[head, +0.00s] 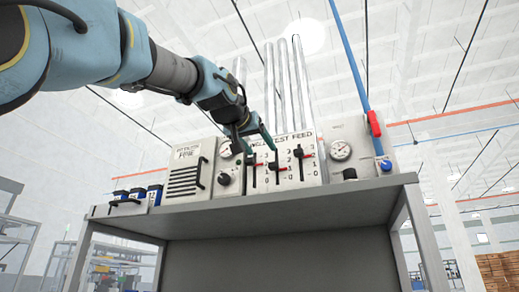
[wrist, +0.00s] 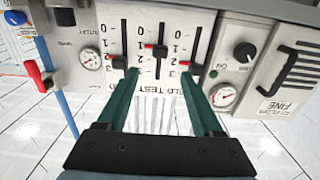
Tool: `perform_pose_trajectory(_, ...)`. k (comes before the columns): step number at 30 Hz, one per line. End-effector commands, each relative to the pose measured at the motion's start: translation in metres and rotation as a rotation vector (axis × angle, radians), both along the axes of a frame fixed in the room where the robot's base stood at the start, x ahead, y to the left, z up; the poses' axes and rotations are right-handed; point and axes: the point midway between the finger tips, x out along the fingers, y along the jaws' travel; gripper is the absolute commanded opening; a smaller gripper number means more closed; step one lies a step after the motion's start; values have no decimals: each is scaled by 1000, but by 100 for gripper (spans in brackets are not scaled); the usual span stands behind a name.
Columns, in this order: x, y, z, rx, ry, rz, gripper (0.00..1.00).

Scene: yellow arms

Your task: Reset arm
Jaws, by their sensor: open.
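My gripper (head: 257,146) is raised in front of the upper part of a light control panel (head: 312,173) in the head view. Its two green fingers are apart with nothing between them; the wrist view shows them too (wrist: 162,72). In the wrist view the panel appears upside down, with the left-hand slider (wrist: 119,62), the middle slider (wrist: 159,52) and the right-hand slider (wrist: 190,68) beyond the fingertips. Whether a finger touches the panel, I cannot tell.
The panel stands on a grey bench (head: 290,208). A gauge (head: 340,150), a blue pipe with a red valve handle (head: 374,123), and a vented box with a black handle (head: 191,173) flank it. Clear vertical tubes (head: 283,85) rise behind. Blue items (head: 137,194) sit at left.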

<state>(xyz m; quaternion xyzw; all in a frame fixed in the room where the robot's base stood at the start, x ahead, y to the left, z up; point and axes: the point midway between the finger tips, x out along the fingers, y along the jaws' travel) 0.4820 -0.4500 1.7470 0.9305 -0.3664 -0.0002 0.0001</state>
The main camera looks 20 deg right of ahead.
Motion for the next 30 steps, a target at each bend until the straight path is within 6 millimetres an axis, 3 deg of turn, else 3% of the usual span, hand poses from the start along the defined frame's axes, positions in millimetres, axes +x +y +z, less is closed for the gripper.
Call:
perform_pose_trajectory(10,1,0,-1,1,1,1,68)
perform_pose_trajectory(14,17,-1,-22,26,33,21,68)
perform_pose_trajectory(17,46,1,-65,74,95,58,68)
perform_pose_trajectory(23,111,24,-192,202,281,162,68)
perform_pose_trajectory(27,141,55,-286,283,421,233,68)
perform_pose_trajectory(30,150,82,-353,339,528,281,68)
